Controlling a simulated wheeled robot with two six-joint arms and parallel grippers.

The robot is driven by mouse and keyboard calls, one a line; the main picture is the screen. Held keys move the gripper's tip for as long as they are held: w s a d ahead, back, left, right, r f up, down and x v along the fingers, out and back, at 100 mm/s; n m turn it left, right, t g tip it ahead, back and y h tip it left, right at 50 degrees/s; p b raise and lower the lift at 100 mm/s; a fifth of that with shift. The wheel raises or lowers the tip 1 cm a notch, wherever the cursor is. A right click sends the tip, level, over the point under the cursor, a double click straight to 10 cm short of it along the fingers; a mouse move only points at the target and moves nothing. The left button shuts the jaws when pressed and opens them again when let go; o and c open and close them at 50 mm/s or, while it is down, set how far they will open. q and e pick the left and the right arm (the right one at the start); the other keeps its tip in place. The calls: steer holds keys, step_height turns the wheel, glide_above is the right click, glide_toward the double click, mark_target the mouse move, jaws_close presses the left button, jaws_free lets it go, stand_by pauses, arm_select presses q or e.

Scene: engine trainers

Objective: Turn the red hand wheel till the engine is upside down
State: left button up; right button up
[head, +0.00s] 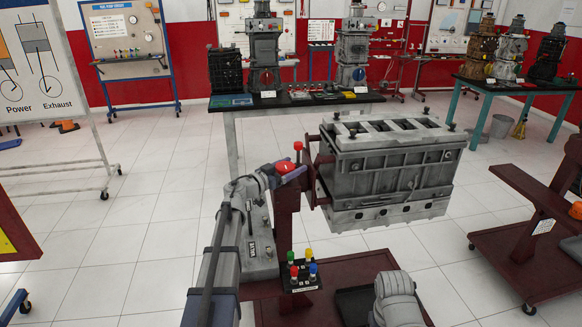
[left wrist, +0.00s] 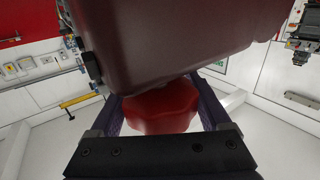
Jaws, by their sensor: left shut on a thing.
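The grey engine (head: 385,165) hangs on the dark red stand (head: 287,215). Its face with several openings points up, and it looks slightly tilted. The red hand wheel (head: 292,172) is at the stand's head, left of the engine, with a red knob (head: 298,146) standing above it. My left gripper (head: 278,172) is at the wheel. In the left wrist view, the lobed red wheel (left wrist: 160,114) sits between the two fingers of my left gripper (left wrist: 160,108), which is shut on it. The wheel's far side is hidden. My right gripper is not in view.
A small box with coloured knobs (head: 302,275) is on the stand's base, close to my left arm. Another dark red stand (head: 535,235) is at the right. A table (head: 300,101) with engines stands behind. White tiled floor is clear between.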

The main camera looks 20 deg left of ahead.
arm_select(q)
steer(key=o, duration=1.2)
steer(key=shift+v, duration=3.95)
